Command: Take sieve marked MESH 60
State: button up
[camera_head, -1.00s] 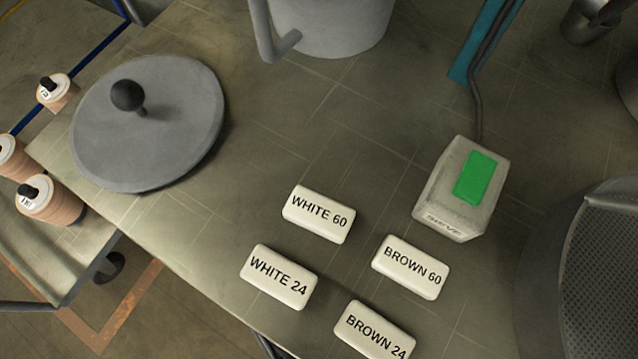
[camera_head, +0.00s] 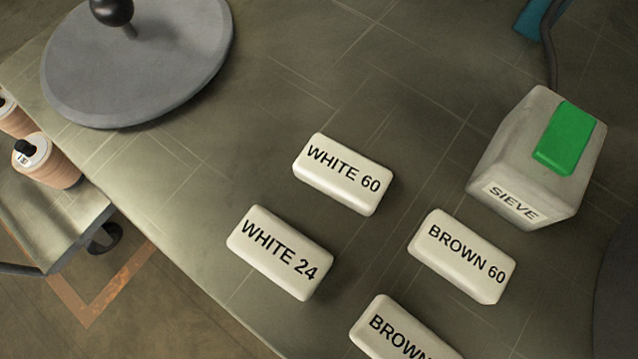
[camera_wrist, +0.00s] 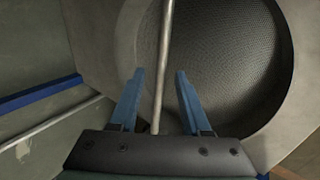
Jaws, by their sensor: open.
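My gripper (camera_wrist: 160,75) shows in the wrist view with its two blue fingers apart and nothing clamped between them. A thin pale rod (camera_wrist: 163,60) runs between the fingers in the picture; I cannot tell how far it is from them. Beyond them is a round, dark mesh surface (camera_wrist: 225,65) inside a wide grey rim (camera_wrist: 270,135). No MESH 60 marking is legible in either view, so I cannot tell if this is the marked sieve. My gripper is not seen in the head view.
In the head view, a grey box (camera_head: 510,150) labelled SIEVE has a green top button (camera_head: 570,138). White blocks read WHITE 60 (camera_head: 343,174), WHITE 24 (camera_head: 280,253) and BROWN 60 (camera_head: 462,256). A grey disc with a black knob (camera_head: 140,60) lies upper left. A dark curved body (camera_head: 617,295) is at right.

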jog(key=shift+w+d+f, duration=0.1)
grip_shut()
dwell(1.4)
